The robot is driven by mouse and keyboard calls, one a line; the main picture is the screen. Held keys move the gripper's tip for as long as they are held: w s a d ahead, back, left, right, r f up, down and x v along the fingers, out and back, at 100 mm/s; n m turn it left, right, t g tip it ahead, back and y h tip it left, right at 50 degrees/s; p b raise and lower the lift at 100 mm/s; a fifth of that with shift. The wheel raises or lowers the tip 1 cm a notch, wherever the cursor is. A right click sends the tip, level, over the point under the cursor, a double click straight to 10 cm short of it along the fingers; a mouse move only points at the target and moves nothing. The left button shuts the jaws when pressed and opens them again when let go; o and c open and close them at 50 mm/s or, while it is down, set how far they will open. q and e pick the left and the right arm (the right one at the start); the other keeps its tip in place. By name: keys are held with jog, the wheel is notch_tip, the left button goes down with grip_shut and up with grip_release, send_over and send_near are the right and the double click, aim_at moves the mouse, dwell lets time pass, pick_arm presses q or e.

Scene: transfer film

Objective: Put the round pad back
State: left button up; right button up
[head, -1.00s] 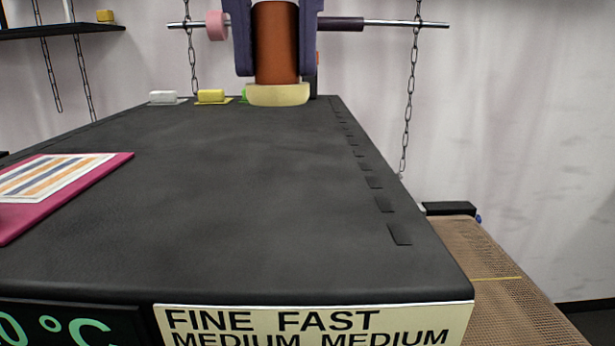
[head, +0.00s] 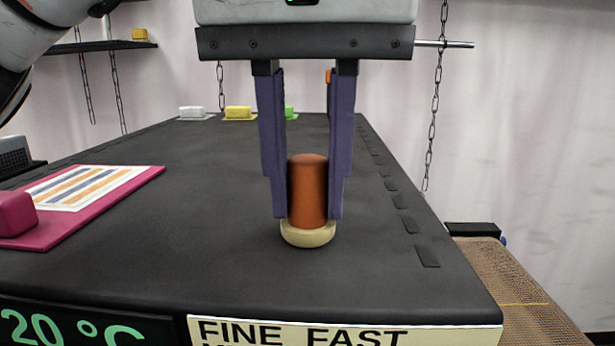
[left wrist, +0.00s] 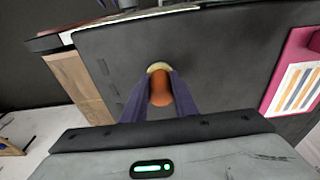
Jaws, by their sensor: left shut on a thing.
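The round pad is a cream disc (head: 308,236) under a rust-brown upright handle (head: 308,185). My left gripper (head: 308,212) comes down from above with its two purple fingers on either side of the handle, shut on it. The pad is upright, low over the dark grey table top near its front edge; I cannot tell whether it touches the surface. In the left wrist view, the brown handle (left wrist: 160,90) sits between the fingers, with the cream pad (left wrist: 158,67) partly hidden beyond it. My right gripper is not in view.
A magenta board (head: 130,183) with a striped sheet (head: 85,188) lies at left, with a magenta block (head: 15,213) on it. White (head: 192,112), yellow (head: 238,112) and green blocks stand at the far edge. The middle of the dark table (head: 200,210) is clear.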

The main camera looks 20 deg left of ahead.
pick_arm(q)
jog(key=shift+f, duration=0.1)
jog(key=o, duration=1)
notch_tip(320, 180, up, 12)
jog(key=s, duration=0.2)
jog(key=shift+d, duration=0.25)
dwell(0.4)
